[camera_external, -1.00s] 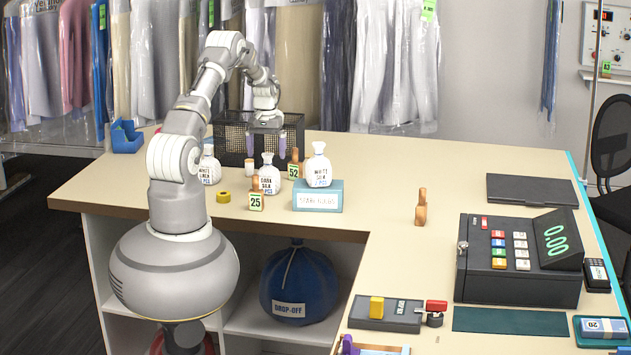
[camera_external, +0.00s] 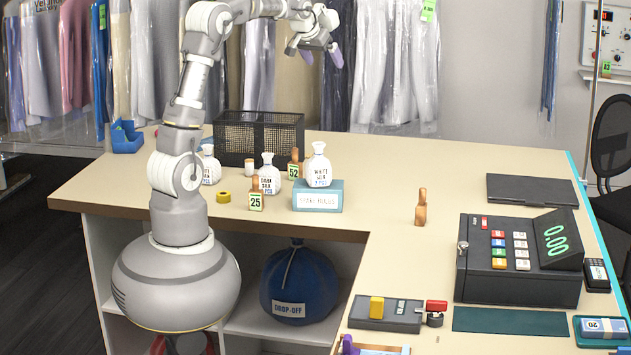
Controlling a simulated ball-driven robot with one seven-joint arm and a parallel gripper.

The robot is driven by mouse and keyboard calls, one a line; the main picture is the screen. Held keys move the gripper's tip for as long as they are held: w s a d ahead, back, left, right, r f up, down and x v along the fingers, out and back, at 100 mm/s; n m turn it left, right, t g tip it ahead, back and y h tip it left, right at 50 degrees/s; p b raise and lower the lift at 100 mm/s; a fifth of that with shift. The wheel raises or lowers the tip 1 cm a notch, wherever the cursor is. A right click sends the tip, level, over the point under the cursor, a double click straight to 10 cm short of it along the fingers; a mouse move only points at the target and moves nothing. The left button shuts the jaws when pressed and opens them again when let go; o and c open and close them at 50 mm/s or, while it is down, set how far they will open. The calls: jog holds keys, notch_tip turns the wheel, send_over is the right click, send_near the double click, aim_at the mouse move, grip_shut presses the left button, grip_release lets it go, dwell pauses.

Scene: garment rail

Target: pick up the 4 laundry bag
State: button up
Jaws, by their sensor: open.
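The middle bag (camera_external: 269,176) reads "DARK SILK", apparently 2 pcs. The right bag (camera_external: 319,168) reads "WHITE SILK", apparently 3 pcs, and stands on a teal box. My gripper (camera_external: 321,56) is open and empty, raised high above the counter and up in the picture from the right bag. Its purple-tipped fingers are apart and touch nothing.
A black mesh basket (camera_external: 258,137) stands behind the bags. Number tags 25 (camera_external: 256,203) and 52 (camera_external: 294,171), a yellow tape roll (camera_external: 223,197) and the teal box (camera_external: 318,197) are close by. A cash register (camera_external: 519,258) is at right. The counter's middle is mostly clear.

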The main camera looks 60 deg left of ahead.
jog(key=s+d+r+m+t+b, duration=0.2)
jog(key=s+d+r+t+b, duration=0.2)
jog(key=d+r, duration=0.5)
jog(key=shift+s+d+r+b, duration=0.15)
jog(key=shift+d+r+b, duration=0.15)
jog(key=shift+d, duration=0.9)
jog(key=s+d+r+m+t+b, duration=0.1)
jog(key=s+d+r, duration=0.2)
jog(key=s+d+r+m+t+h+b, duration=0.1)
jog(key=s+d+r+t, duration=0.1)
jog(key=s+d+r, duration=0.1)
jog(key=s+d+r+t+h+b, duration=0.1)
jog(key=s+d+r+b, duration=0.1)
jog(key=s+d+r, duration=0.1)
jog(key=shift+s+m, duration=0.4)
jog(key=shift+s, duration=0.25)
jog(key=c, duration=0.3)
jog(key=shift+s+d+r+t, duration=0.1)
jog(key=shift+s+r+t, duration=0.05)
jog(key=shift+r+t, duration=0.15)
jog(key=c, duration=0.6)
jog(key=shift+o, duration=0.2)
